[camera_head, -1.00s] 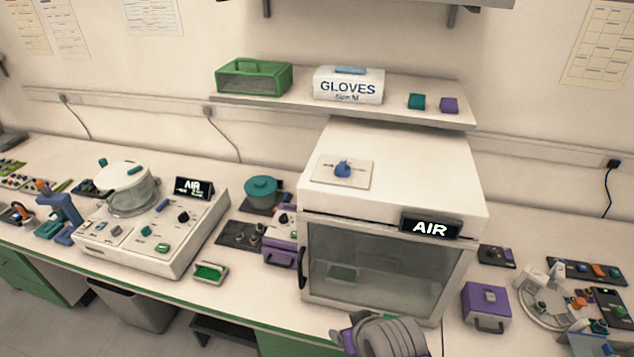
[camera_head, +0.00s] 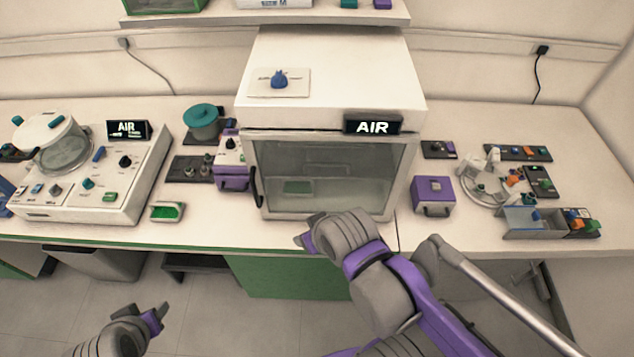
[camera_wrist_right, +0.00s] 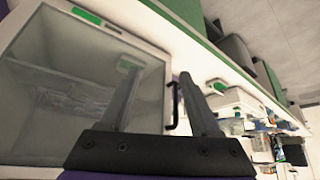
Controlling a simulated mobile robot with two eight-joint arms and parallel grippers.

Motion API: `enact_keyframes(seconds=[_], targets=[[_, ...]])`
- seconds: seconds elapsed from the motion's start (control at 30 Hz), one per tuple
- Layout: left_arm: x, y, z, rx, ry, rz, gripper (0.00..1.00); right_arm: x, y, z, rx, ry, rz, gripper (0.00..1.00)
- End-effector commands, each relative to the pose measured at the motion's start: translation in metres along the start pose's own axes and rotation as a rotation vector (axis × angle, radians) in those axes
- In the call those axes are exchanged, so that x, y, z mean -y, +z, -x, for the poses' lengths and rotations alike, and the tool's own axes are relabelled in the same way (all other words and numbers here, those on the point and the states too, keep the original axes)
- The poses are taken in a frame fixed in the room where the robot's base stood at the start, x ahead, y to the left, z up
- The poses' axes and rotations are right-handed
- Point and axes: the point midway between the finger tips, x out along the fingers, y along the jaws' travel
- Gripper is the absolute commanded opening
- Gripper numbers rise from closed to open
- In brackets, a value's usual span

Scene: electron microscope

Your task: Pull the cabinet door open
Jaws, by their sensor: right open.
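The white cabinet (camera_head: 330,80) stands on the bench with its glass door (camera_head: 325,175) closed. The door's black vertical handle (camera_head: 256,187) is at its left edge. My right gripper (camera_head: 304,240) is in front of the cabinet's lower edge, right of and below the handle in the head view. In the right wrist view its two fingers (camera_wrist_right: 160,78) are apart with nothing held, and the handle (camera_wrist_right: 173,108) shows between them, apart from both. My left gripper (camera_head: 162,316) is low at the left, in front of the bench; its jaw state is unclear.
A purple box (camera_head: 433,194) stands right of the cabinet. At the left are a small purple unit (camera_head: 232,178), a green tray (camera_head: 167,211) and a white console (camera_head: 90,190). The bench's front edge (camera_head: 200,243) runs below the cabinet.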

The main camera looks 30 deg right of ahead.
Motion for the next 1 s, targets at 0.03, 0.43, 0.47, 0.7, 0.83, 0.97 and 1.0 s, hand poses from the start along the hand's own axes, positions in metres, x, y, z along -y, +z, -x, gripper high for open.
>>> enact_keyframes(seconds=[0.03, 0.43, 0.47, 0.7, 0.83, 0.97, 1.0], targets=[[0.0, 0.0, 0.0, 0.0, 0.0, 0.0, 0.5, 0.0, 0.0, 0.0, 0.0, 0.0, 0.0, 0.52], [0.0, 0.079, -0.05, 0.079, 0.0, 0.0, 0.5, 0.021, -0.076, -0.006, 0.106, -0.014, 0.019, 0.47], [0.0, 0.086, -0.055, 0.084, 0.0, 0.0, 0.5, 0.025, -0.087, -0.008, 0.115, -0.016, 0.021, 0.47], [0.0, 0.114, -0.083, 0.103, 0.0, 0.0, 0.5, 0.048, -0.157, -0.017, 0.155, -0.022, 0.03, 0.47], [0.0, 0.117, -0.086, 0.104, 0.0, 0.0, 0.5, 0.053, -0.17, -0.018, 0.162, -0.023, 0.033, 0.47], [0.0, 0.117, -0.086, 0.104, 0.0, 0.0, 0.5, 0.054, -0.171, -0.026, 0.162, -0.023, 0.033, 0.47], [0.0, 0.118, -0.087, 0.104, 0.0, 0.0, 0.5, 0.054, -0.17, -0.031, 0.162, -0.023, 0.033, 0.47]])
